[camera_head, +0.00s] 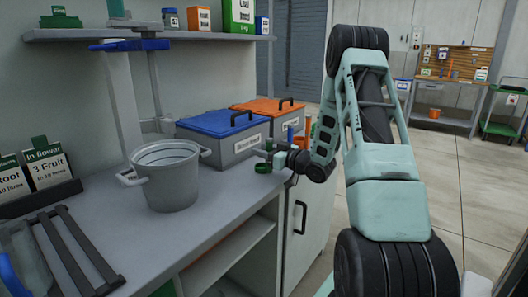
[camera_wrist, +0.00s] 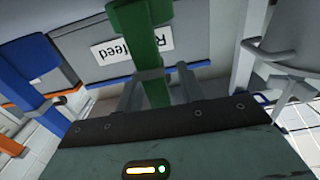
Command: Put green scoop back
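The green scoop's cup (camera_head: 263,168) shows at the tip of my gripper (camera_head: 280,160) in the head view, over the counter's right edge and in front of the blue-lidded bin. In the wrist view the green scoop (camera_wrist: 140,30) runs up from between the fingers of my gripper (camera_wrist: 155,92). The fingers appear closed on its handle, though their tips are partly hidden. A blue scoop-like piece (camera_wrist: 30,80) and an orange piece (camera_wrist: 10,146) stand at the left of the wrist view.
A blue-lidded grey bin (camera_head: 240,147) and an orange-lidded bin (camera_head: 285,114) stand behind on the counter (camera_head: 200,220). A rack of dark bars (camera_head: 70,250) lies at front left. A shelf (camera_head: 160,36) overhangs the back.

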